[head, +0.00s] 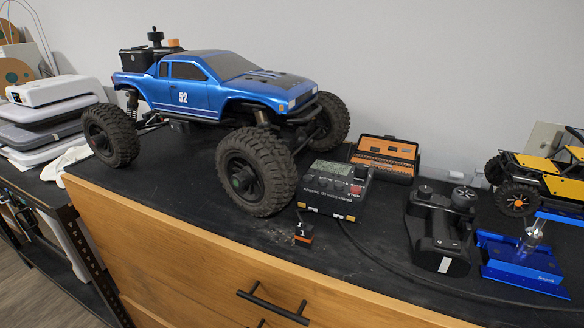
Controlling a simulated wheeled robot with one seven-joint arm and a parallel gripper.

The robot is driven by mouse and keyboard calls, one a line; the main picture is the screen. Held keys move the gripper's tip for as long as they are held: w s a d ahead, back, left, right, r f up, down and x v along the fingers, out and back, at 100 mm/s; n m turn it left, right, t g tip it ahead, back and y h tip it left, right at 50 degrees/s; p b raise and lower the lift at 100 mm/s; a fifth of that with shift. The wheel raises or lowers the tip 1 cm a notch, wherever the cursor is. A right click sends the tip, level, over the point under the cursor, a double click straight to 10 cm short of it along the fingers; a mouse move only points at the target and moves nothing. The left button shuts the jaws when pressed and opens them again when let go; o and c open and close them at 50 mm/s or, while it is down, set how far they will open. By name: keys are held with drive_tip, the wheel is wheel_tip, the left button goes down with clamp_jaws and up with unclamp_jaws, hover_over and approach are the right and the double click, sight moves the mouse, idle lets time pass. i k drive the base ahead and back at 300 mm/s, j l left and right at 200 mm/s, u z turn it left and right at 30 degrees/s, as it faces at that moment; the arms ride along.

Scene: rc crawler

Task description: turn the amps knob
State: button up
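The charger (328,196) is a small dark box with a greenish display and tiny lettering. It sits on the black bench top, right of the blue truck's front wheel. A knob (361,172) shows at its upper right, above a red button (356,190). The lettering is too small to tell which control is the amps knob, and the knob's setting cannot be read. My gripper is not in view.
A blue crawler truck (205,85) stands close left of the charger. An open bit case (386,157) is behind it. A black transmitter (438,230), blue stand (515,262) and yellow crawler (550,175) are to the right. A cable runs along the front.

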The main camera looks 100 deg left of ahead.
sight(361, 170)
drive_tip(key=u, duration=2.05)
